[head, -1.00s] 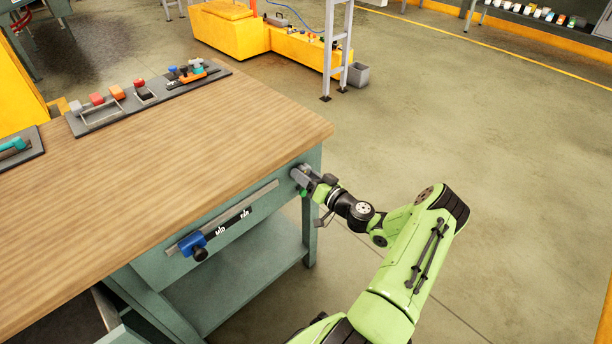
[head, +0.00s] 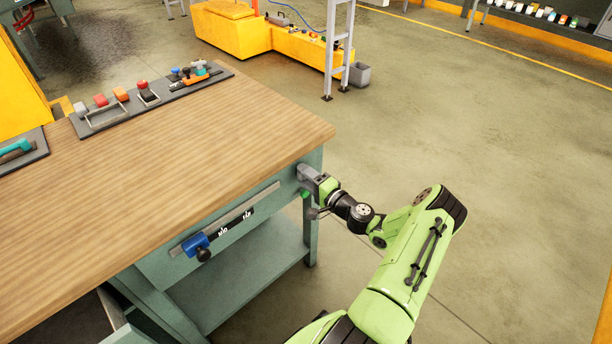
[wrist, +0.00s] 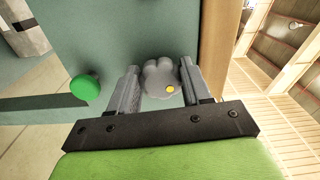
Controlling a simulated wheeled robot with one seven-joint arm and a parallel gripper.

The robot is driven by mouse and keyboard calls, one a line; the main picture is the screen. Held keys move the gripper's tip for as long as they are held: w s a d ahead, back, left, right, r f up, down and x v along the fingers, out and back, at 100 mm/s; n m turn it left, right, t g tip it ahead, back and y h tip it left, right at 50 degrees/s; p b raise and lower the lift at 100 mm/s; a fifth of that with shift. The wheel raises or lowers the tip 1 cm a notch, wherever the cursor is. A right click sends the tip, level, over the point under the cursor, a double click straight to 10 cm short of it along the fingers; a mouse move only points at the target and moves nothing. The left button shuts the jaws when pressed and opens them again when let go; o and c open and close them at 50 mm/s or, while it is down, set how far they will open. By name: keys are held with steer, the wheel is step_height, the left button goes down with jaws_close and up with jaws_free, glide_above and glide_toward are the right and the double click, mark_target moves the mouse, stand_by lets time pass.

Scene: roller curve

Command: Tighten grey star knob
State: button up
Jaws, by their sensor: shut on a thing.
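The grey star knob (wrist: 160,80) has rounded lobes and a small yellow dot near its lower right in the wrist view. It sits on the grey-green front of the workbench. My gripper (wrist: 160,68) has one grey finger on each side of the knob and is shut on it. In the head view my gripper (head: 309,176) is at the right end of the bench front, just under the tabletop corner, and its fingers mostly hide the knob.
A green round button (wrist: 85,87) is close beside the left finger. A blue slider (head: 196,244) with a black knob sits on a rail further left. The wooden tabletop (head: 190,160) overhangs the front. Open floor lies to the right.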

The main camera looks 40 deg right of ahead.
steer(key=m+p, duration=0.2)
steer(key=m, duration=0.9)
steer(key=shift+d+p, duration=0.15)
steer(key=shift+p, duration=0.15)
steer(key=shift+m, duration=0.5)
steer(key=o, duration=1.1)
steer(key=shift+r, duration=0.2)
steer(key=shift+c, duration=0.2)
steer(key=shift+s, duration=0.1)
steer(key=s+p, duration=0.2)
steer(key=s, duration=1.3)
steer(key=shift+s+d, duration=0.25)
steer(key=shift+s, duration=0.05)
